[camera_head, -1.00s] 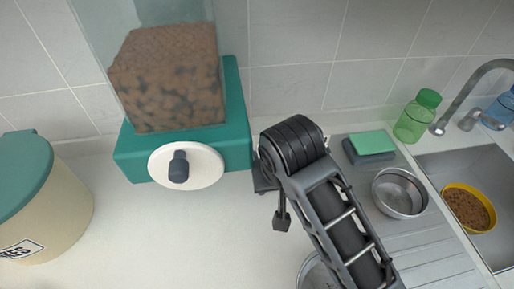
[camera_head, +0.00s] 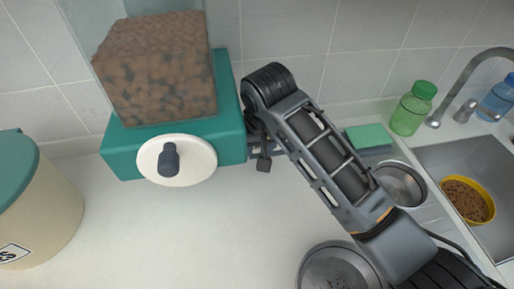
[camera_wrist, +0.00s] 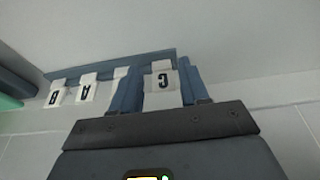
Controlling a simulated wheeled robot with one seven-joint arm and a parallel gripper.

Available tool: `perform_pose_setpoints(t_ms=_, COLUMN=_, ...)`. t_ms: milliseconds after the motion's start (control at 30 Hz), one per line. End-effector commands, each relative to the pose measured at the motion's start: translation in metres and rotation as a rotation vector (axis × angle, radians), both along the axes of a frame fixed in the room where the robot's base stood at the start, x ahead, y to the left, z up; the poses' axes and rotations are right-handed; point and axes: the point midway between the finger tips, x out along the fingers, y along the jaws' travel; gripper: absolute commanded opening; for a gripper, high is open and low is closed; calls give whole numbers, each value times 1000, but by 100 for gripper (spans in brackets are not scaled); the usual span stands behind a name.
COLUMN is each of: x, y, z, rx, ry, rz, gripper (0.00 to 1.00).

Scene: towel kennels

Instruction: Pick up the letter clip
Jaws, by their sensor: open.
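Several white letter clips hang in a row on a blue-grey rail (camera_wrist: 105,70) in the wrist view. Their letters look upside down: one clip reads B (camera_wrist: 55,95), one reads A (camera_wrist: 87,89), and a third clip (camera_wrist: 121,73) is partly hidden. A clip with a letter like C or G (camera_wrist: 161,90) lies between the blue fingers of my gripper (camera_wrist: 160,84). The fingers stand apart on either side of it; I cannot tell whether they touch it. In the head view, my gripper (camera_head: 263,155) is beside the teal dispenser base, and the clips are hidden or too small.
The teal dispenser (camera_head: 232,110) with brown kibble stands close left of my gripper. A cream bin (camera_head: 45,215) is at far left. A metal bowl (camera_head: 318,262) stands in front. A green bottle (camera_head: 412,108) and the sink (camera_head: 480,150) are right. The counter's middle is clear.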

Motion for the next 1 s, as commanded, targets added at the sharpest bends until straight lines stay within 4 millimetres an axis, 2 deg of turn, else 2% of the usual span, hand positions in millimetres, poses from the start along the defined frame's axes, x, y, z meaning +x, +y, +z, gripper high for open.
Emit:
perform_pose_setpoints(t_ms=33, x=9, y=3, z=-6, rx=-2, ry=-4, rz=1, gripper=45)
perform_pose_setpoints(t_ms=133, x=22, y=7, z=-5, rx=-2, ry=-4, rz=1, gripper=45)
perform_pose_setpoints(t_ms=300, x=23, y=7, z=-13, rx=1, ry=-1, rz=1, gripper=45)
perform_pose_setpoints(t_ms=633, x=23, y=7, z=-12, rx=1, ry=0, rz=0, gripper=45)
perform_pose_setpoints(t_ms=1000, x=23, y=7, z=-12, rx=1, ry=0, rz=1, gripper=10)
